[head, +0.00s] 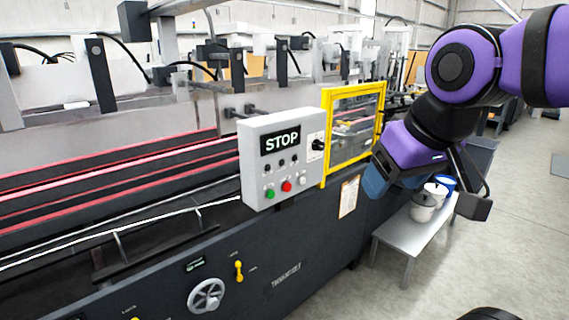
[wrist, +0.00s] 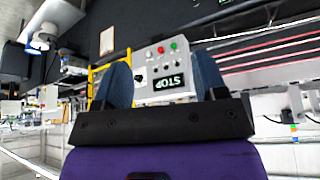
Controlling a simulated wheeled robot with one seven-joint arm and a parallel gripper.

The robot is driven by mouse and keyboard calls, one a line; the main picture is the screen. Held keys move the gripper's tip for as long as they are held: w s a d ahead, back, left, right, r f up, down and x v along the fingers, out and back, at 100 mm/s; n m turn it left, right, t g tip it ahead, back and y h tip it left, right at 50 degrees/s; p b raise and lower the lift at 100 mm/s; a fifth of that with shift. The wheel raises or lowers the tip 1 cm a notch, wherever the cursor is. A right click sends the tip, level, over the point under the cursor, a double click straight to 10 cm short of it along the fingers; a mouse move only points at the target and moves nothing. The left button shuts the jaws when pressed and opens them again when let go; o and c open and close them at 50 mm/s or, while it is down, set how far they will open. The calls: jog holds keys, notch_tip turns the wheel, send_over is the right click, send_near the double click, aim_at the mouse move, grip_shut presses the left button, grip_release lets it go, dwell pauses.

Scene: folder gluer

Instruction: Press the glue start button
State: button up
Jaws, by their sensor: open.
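A light grey control box (head: 258,150) stands on the side of the machine, with a display (head: 281,139) reading STOP. Along its lower front are a green button (head: 270,193), a red button (head: 287,186) and a pale button (head: 302,180). I cannot read which is labelled glue start. The wrist view shows the box upside down, with the green button (wrist: 173,46) and red button (wrist: 160,50) at the top. My gripper (head: 376,184) is right of the box and apart from it. Its two blue fingers (wrist: 160,62) are open and empty, with the box seen between them.
A yellow-framed guard window (head: 354,125) stands just right of the box. A black knob (head: 318,144) sits on the box's right part. A low grey table (head: 405,237) with several pots stands below my gripper. Floor (head: 500,255) is clear at the right.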

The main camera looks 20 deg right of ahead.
grip_shut()
dwell(0.3)
dwell(1.5)
